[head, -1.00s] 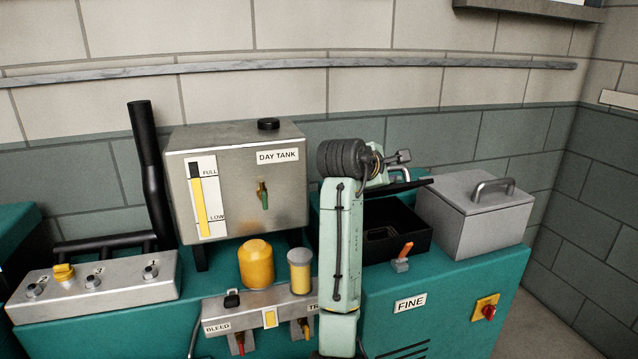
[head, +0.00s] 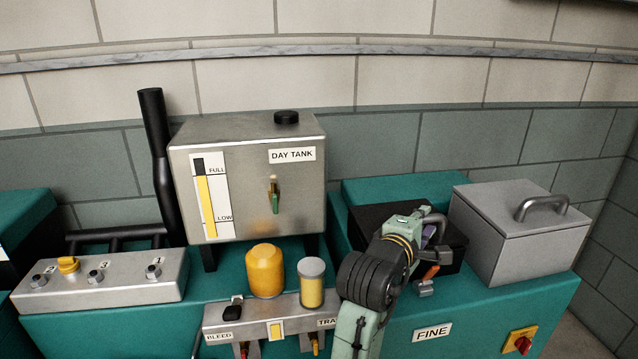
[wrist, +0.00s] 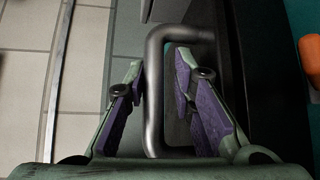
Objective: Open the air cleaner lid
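The air cleaner appears to be the black box (head: 372,214) between the day tank and the grey box. A grey bar handle (head: 436,219) stands at its top right, beside my gripper (head: 430,238). In the wrist view, the bar handle (wrist: 154,95) stands out from a dark panel (wrist: 262,60), apparently the lid. My gripper (wrist: 160,85) is open, with its purple-padded fingers on both sides of the bar. A gap shows between the bar and the right finger. The lid looks low on the box, but my arm hides much of it.
A grey lidded box (head: 520,235) with its own handle stands close on the right. An orange lever (head: 429,272) is just in front of the black box. The day tank (head: 250,185), yellow canister (head: 265,270) and yellow cup (head: 311,283) stand to the left.

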